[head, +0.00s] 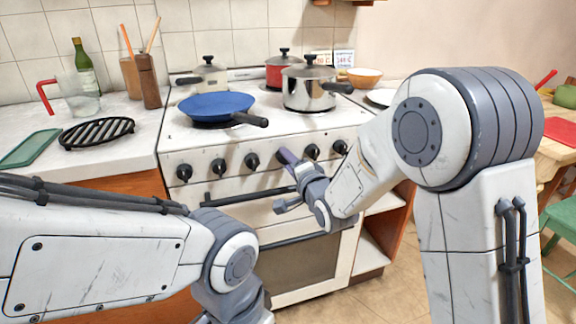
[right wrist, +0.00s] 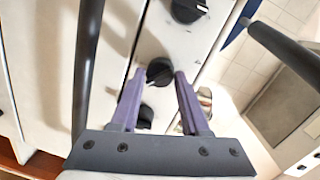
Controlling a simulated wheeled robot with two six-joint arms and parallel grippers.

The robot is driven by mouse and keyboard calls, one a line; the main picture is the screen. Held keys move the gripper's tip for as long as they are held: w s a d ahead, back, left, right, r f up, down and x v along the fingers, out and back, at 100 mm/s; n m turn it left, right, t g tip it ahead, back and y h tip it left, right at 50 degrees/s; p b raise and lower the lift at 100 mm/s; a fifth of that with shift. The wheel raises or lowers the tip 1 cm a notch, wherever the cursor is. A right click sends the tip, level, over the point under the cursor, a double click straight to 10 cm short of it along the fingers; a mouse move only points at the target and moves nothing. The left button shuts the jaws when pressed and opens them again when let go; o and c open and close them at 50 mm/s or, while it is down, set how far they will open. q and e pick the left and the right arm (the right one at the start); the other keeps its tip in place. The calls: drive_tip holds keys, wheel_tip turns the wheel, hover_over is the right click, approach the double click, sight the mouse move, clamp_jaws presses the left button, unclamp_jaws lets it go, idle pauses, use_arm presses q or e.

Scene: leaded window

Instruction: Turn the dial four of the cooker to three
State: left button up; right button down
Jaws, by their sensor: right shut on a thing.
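The white cooker (head: 205,148) has a row of several black dials along its front panel. My right gripper (head: 286,157) is at the fourth dial from the left, which its fingers mostly hide in the head view. In the right wrist view this black dial (right wrist: 160,72) sits between the two purple fingertips, and the gripper is shut on it. The dial's markings are too small to read. One neighbouring dial (right wrist: 188,10) shows beyond the fingertips and another (right wrist: 146,115) shows nearer, between the fingers. My left arm crosses the lower left; its gripper is out of view.
A blue pan (head: 215,105) and a steel pot (head: 309,88) stand on the hob, with handles towards the front right. A red pot (head: 281,70) stands behind. A dark rail (head: 235,198) runs below the dials. A black grate (head: 96,133) lies on the left counter.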

drive_tip(key=m, duration=0.4)
drive_tip(key=shift+f+y+b, duration=0.15)
drive_tip(key=shift+y+b, duration=0.15)
drive_tip(key=shift+b, duration=0.1)
drive_tip(key=m, duration=0.5)
drive_tip(key=shift+t+y, duration=0.3)
drive_tip(key=shift+m, duration=0.3)
drive_tip(key=shift+c, duration=2)
unclamp_jaws()
